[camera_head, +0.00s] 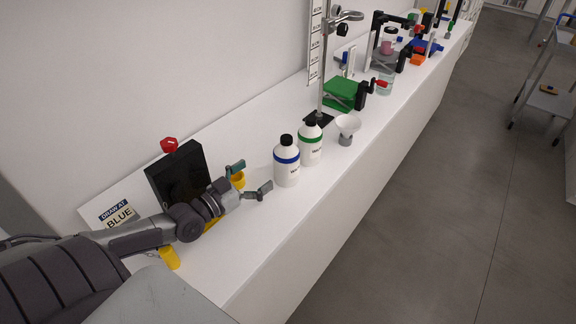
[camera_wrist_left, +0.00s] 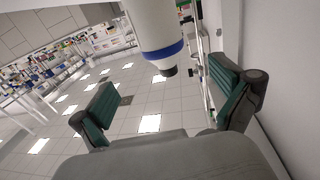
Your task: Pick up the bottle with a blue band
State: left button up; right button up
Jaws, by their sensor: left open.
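The bottle with a blue band (camera_head: 287,174) is white with a black cap. It stands upright on the white bench in the head view. It also shows in the left wrist view (camera_wrist_left: 155,28), upside down in the picture, at the top between the fingers. My left gripper (camera_head: 251,177) is open and empty, just left of the bottle and apart from it, its fingers pointing toward it. Its two green-padded fingers show in the left wrist view (camera_wrist_left: 168,104). My right gripper is not in view.
A green-banded white bottle (camera_head: 310,152) stands just behind the blue-banded one. A white funnel (camera_head: 348,125) is to its right. A black panel (camera_head: 180,173) and a "DRAW AT BLUE" sign (camera_head: 117,214) are near my left arm. The bench front is clear.

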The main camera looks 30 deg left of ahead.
aim_at(278, 160)
pick_arm(q)
jog(key=w, duration=0.1)
jog(key=w+b, duration=0.1)
jog(key=w, duration=0.1)
jog(key=w+d, duration=0.1)
jog(key=w, duration=0.1)
jog(key=shift+w+f+b, duration=0.15)
jog(key=shift+f+b, duration=0.05)
jog(key=shift+b, duration=0.2)
jog(key=shift+w+d+r+b, duration=0.15)
jog(key=shift+w+b, duration=0.15)
jog(key=shift+w, duration=0.45)
jog(key=w, duration=0.1)
jog(key=w+b, duration=0.1)
jog(key=w, duration=0.2)
jog(key=shift+w+d+b, duration=0.2)
jog(key=shift+d+b, duration=0.05)
jog(key=shift+b, duration=0.1)
jog(key=shift+w+d, duration=0.1)
jog(key=shift+w, duration=0.15)
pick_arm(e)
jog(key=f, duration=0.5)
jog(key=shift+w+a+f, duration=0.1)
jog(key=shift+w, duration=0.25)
pick_arm(q)
jog(key=shift+s, duration=0.1)
jog(key=shift+c, duration=0.2)
jog(key=c, duration=1.1)
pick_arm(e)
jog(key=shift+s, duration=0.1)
